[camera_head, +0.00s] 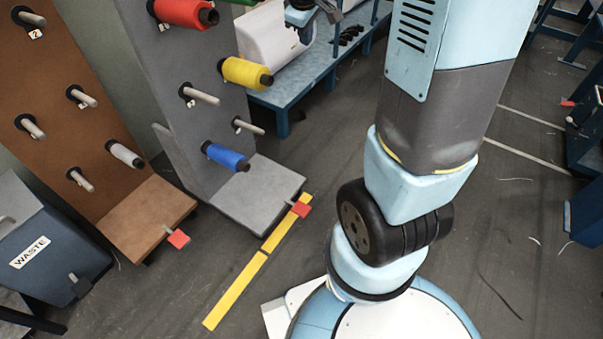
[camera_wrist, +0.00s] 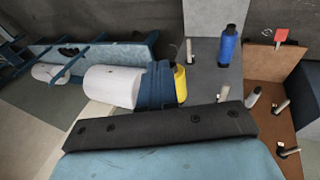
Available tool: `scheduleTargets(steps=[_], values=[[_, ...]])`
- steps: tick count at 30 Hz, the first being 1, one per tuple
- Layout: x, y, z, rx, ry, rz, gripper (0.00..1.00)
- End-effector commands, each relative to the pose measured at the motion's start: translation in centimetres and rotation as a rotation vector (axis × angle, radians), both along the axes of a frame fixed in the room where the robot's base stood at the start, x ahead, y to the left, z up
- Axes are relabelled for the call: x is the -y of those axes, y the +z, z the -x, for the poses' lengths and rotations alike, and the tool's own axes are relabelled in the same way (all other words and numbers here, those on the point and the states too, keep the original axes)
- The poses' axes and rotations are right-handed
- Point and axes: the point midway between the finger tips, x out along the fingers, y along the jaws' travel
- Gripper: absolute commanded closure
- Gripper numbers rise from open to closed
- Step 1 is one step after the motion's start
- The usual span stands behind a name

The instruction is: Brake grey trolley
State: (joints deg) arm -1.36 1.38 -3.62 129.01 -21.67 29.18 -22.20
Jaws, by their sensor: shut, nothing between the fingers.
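The grey trolley has an upright grey panel (camera_head: 185,85) with pegs and red, yellow and blue spools, above a grey base plate (camera_head: 262,190). A red pedal (camera_head: 300,210) on a short lever sticks out from the base's front edge, over the yellow floor line. I cannot tell whether it is pressed. My gripper (camera_head: 305,33) is at the top of the head view, well above and behind the pedal, partly cut off. In the wrist view its shut, empty fingers (camera_wrist: 160,84) point towards the bench and yellow spool (camera_wrist: 181,84). The grey trolley's pedal is outside that view.
A brown trolley (camera_head: 150,215) with its own red pedal (camera_head: 178,239) stands left of the grey one. A blue waste bin (camera_head: 50,240) is at far left. A blue bench (camera_head: 300,82) with white rolls stands behind.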

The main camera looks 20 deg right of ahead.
Motion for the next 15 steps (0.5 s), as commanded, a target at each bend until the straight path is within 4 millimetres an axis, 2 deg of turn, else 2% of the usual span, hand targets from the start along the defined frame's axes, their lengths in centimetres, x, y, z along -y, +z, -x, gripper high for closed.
scheduleTargets(steps=[3,15], values=[[0.3,-2.2,-1.9,-0.025,0.054,0.030,1.00],[0.9,-10.2,-7.4,-0.098,0.255,0.120,1.00]])
